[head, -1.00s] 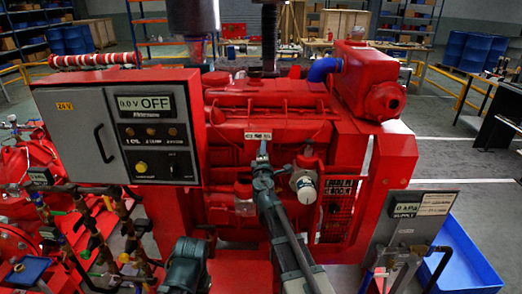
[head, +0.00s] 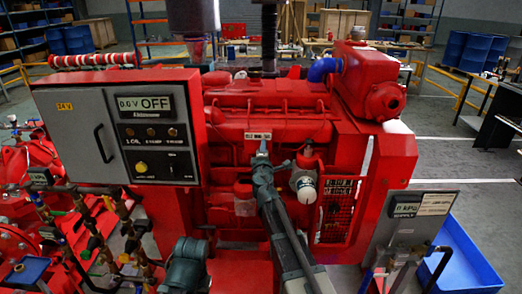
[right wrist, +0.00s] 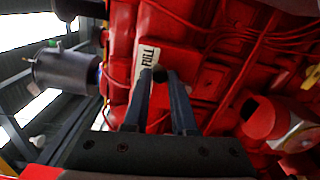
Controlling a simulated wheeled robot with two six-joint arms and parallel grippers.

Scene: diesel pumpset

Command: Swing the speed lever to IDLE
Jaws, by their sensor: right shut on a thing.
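The speed lever's small dark knob (right wrist: 161,75) shows in the right wrist view between my fingertips. The rest of the lever is hidden by the fingers. Behind it, a white label plate (right wrist: 147,58) reads FULL at one end, and the fingertips overlap its edge. In the head view the plate (head: 257,136) sits on the red engine (head: 280,108) just above the fingertips, its words too small to read surely. My right gripper (head: 262,158) reaches up to the engine's front and is shut on the lever.
A grey control panel (head: 75,125) reading OFF stands left of the arm. A white-capped filter (head: 306,188) is close right of the gripper. A grey supply panel (head: 392,230) and blue bin (head: 462,255) are at lower right. Brass valves (head: 100,225) crowd the lower left.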

